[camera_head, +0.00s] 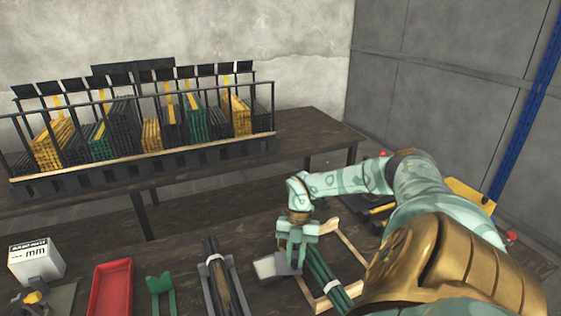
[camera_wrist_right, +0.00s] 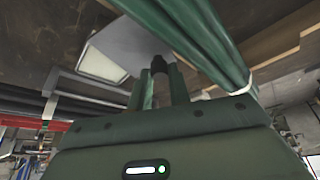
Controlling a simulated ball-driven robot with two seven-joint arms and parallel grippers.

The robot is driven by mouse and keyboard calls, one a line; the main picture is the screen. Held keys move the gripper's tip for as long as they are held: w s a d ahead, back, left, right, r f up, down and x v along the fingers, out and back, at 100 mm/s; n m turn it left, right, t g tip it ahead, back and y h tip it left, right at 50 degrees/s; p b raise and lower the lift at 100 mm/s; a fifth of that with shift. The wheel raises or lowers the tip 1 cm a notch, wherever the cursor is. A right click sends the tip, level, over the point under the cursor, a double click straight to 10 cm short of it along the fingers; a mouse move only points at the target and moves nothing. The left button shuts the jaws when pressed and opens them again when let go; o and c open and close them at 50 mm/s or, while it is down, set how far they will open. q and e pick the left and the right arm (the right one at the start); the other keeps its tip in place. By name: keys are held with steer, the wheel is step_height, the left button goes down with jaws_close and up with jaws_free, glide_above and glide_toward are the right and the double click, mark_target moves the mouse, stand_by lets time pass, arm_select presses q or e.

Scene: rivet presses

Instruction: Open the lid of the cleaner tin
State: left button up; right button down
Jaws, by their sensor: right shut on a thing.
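The cleaner tin looks to be the low, pale grey box (camera_head: 268,267) on the near bench, left of the wooden frame. My right gripper (camera_head: 294,262) reaches down at its right side, and its fingers are shut on a small dark part at the grey lid. In the right wrist view the fingers (camera_wrist_right: 161,78) close around that dark part, beside a flat grey plate (camera_wrist_right: 132,42) and a pale rectangular face (camera_wrist_right: 101,66). The fingers hide the grip in the head view, and I cannot tell how far the lid is raised. My left gripper is out of view.
A green rod bundle (camera_head: 328,280) lies close to the right gripper, in a wooden frame (camera_head: 352,245). Dark rods on a grey holder (camera_head: 222,280), a green bracket (camera_head: 161,294), a red tray (camera_head: 112,288) and a white box (camera_head: 36,262) stand left. A rod rack (camera_head: 150,165) stands behind.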

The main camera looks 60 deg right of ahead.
steer(key=shift+s+d+n, duration=0.1)
steer(key=shift+d+n, duration=0.15)
steer(key=shift+n, duration=0.15)
steer(key=c, duration=1.3)
jaws_free()
